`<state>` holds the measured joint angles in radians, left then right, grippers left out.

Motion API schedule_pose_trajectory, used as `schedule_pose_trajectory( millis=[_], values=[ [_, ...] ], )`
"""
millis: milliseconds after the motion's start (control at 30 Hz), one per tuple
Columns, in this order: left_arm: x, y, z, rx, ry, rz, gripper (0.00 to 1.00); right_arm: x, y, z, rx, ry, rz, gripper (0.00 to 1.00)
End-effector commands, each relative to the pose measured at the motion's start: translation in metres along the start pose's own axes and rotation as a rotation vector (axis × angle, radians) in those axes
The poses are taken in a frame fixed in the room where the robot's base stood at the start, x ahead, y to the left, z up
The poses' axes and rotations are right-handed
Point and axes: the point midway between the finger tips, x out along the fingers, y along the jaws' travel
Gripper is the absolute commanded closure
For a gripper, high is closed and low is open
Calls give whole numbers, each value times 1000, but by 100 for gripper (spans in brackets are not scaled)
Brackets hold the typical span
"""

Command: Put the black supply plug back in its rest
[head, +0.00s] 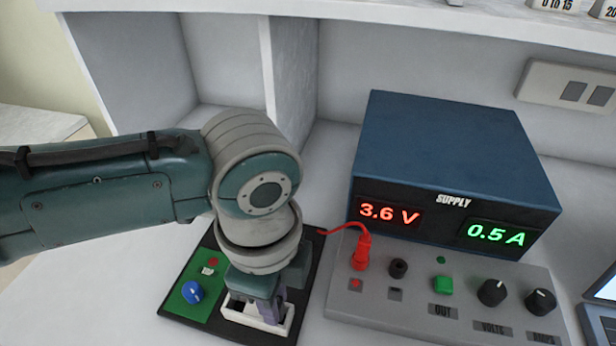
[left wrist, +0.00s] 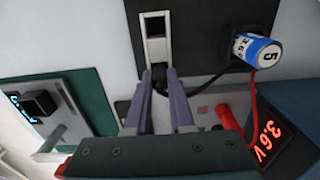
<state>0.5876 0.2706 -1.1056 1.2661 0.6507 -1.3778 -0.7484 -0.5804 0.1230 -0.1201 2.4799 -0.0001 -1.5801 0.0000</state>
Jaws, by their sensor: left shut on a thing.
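My left gripper (head: 268,312) points down at the white rest (head: 284,326) on the dark board, its fingers over the rest. In the left wrist view, the purple fingers (left wrist: 160,80) are closed on the black plug (left wrist: 161,83), which is mostly hidden between them. The plug is at the near end of the rest (left wrist: 154,50); I cannot tell whether it is seated. A black lead (left wrist: 203,80) runs from it towards a blue and white cylinder. The black socket (head: 398,268) on the supply's front panel is empty. My right gripper is not in view.
The blue supply (head: 450,150) reads 3.6 V and 0.5 A. A red plug (head: 360,254) stands in its red socket, with a red lead running left. The blue and white cylinder (left wrist: 256,50) is beside the rest.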

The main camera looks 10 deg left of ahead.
Motion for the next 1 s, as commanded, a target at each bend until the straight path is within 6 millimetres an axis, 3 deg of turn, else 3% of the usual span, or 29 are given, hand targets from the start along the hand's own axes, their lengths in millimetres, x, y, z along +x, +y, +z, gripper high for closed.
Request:
schedule_pose_trajectory(
  millis=[300,333,633,867,1000],
  values=[
    [9,0,0,1,1,0,100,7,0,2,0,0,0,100],
    [9,0,0,1,1,-1,78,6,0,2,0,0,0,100],
    [8,0,0,0,0,0,44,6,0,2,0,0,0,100],
    [8,0,0,0,0,0,44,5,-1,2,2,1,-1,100],
    [-4,0,0,0,1,-1,44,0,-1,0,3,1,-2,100]
  ],
)
